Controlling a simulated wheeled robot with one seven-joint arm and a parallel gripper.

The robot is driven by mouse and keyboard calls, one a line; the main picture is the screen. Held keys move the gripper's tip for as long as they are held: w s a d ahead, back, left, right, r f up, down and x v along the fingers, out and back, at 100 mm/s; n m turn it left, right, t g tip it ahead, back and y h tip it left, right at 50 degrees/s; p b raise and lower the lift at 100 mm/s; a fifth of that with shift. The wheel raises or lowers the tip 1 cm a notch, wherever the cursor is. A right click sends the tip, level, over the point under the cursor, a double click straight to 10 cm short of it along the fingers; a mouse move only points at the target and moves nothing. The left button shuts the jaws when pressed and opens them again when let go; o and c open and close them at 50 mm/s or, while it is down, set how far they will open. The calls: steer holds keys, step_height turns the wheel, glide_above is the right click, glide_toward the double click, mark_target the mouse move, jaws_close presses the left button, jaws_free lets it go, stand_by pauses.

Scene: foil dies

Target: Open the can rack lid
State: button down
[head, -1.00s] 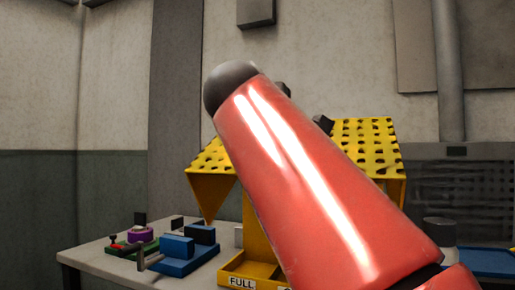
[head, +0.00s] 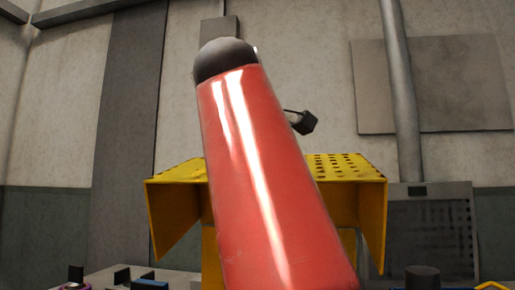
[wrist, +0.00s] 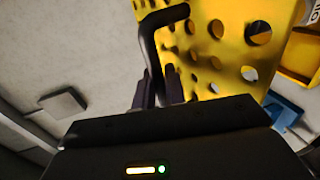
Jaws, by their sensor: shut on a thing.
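The can rack is yellow metal, with a perforated top panel (head: 345,172) and side plates (head: 374,232) in the head view. My red arm link covers its middle. In the wrist view, the yellow perforated lid (wrist: 232,52) fills the upper right, with a bent black handle (wrist: 149,45) along its left part. My gripper (wrist: 158,88) is shut on the handle's lower end, one dark finger on each side. The head view hides my fingers behind the arm; a small black part at its right cannot be made out clearly.
In the wrist view, a yellow tray (wrist: 300,55) and a blue block (wrist: 284,112) lie at the right. In the head view, small dark items stand at the lower left, and a grey vented panel (head: 432,240) stands at the right. Open air surrounds the rack's top.

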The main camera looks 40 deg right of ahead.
steer(key=c, duration=1.5)
jaws_free()
steer(key=shift+c, duration=0.2)
steer(key=v, duration=0.7)
steer(key=shift+s+a, duration=0.2)
steer(key=shift+a, duration=0.05)
steer(key=shift+r, duration=0.1)
